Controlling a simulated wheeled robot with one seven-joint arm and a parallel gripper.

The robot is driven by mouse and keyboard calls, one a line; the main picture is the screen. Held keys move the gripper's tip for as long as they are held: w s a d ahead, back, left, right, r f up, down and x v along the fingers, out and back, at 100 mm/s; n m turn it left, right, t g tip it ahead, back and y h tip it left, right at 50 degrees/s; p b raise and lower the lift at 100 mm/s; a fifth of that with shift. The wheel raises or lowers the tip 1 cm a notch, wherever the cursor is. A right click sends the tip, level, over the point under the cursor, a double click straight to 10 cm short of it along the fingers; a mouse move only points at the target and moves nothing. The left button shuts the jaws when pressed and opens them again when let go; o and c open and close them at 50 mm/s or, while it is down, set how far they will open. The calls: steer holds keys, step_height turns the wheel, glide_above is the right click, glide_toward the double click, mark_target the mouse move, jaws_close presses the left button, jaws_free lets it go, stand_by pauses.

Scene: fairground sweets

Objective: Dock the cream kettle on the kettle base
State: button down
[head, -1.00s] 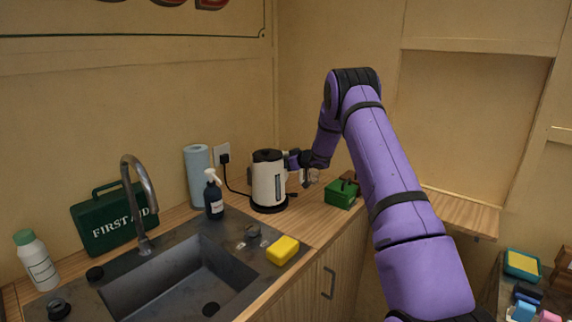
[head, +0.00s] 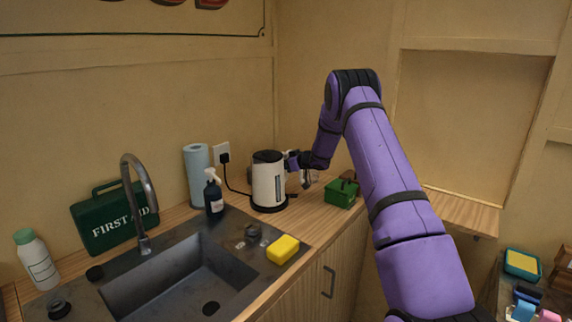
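The cream kettle (head: 268,182), with a black lid and a dark level window, stands upright on the wooden counter by the back corner. A black round kettle base (head: 270,208) shows under it, and I cannot tell whether the kettle is fully seated. A black cord runs from the wall socket to behind the kettle. My gripper (head: 291,163) is at the kettle's right side, by its handle. The handle and fingertips are mostly hidden, so their grip does not show.
A green box (head: 341,193) sits right of the kettle. A dark spray bottle (head: 213,195) and blue paper roll (head: 197,174) stand to its left. A yellow sponge (head: 283,249) lies by the sink (head: 180,280). A tap (head: 140,195) and first-aid case (head: 112,222) are farther left.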

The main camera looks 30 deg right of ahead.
steer(key=shift+f, duration=0.2)
steer(key=c, duration=1.3)
jaws_free()
steer(key=shift+o, duration=0.2)
steer(key=shift+s, duration=0.1)
steer(key=v, duration=1.1)
